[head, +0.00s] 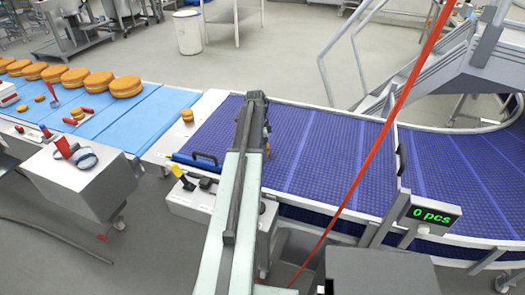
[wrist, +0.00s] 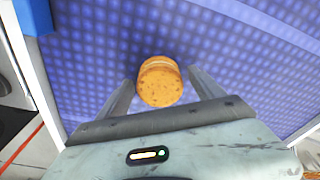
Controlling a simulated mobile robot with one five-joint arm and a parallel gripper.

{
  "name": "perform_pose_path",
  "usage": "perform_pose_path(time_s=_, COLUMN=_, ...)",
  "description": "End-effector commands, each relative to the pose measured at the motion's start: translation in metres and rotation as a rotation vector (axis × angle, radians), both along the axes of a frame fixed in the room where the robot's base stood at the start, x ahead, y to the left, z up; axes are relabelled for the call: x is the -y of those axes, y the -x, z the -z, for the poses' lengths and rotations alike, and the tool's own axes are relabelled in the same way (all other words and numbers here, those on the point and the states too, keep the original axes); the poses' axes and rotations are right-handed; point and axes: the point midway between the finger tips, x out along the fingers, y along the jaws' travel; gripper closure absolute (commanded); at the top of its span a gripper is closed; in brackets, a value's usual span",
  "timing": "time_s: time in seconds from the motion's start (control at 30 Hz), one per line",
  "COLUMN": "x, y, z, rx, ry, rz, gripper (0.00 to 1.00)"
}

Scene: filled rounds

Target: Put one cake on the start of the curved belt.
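A small round orange-brown cake (wrist: 160,82) with a pale band stands between the two fingers of my gripper (wrist: 160,85) in the wrist view. A narrow gap shows on each side of it, so the gripper looks open around it. The cake appears to rest on the blue curved belt (wrist: 90,60), though its underside is hidden. In the head view my arm covers most of this spot over the belt's near-left part (head: 315,150). Another small cake (head: 187,115) sits on the pale strip left of the belt.
A blue-covered table (head: 150,110) at the left holds several large cakes (head: 126,87) and a few small ones. A counter display (head: 432,214) reads 0 pcs. A red cable (head: 375,150) crosses the view. The belt right of my arm is clear.

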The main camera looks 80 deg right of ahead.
Motion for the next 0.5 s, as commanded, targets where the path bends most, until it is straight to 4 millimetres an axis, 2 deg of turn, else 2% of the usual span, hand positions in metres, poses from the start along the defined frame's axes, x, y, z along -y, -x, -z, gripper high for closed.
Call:
perform_pose_path(time_s=0.27, x=0.000, y=0.001, z=-0.006, rx=0.000, ry=0.000, rz=0.001, gripper=0.23)
perform_pose_path(time_s=0.37, x=0.000, y=0.000, z=-0.017, rx=0.000, ry=0.000, rz=0.001, gripper=0.23)
perform_pose_path(time_s=0.5, x=-0.001, y=-0.003, z=-0.042, rx=0.000, ry=0.000, rz=0.000, gripper=0.23)
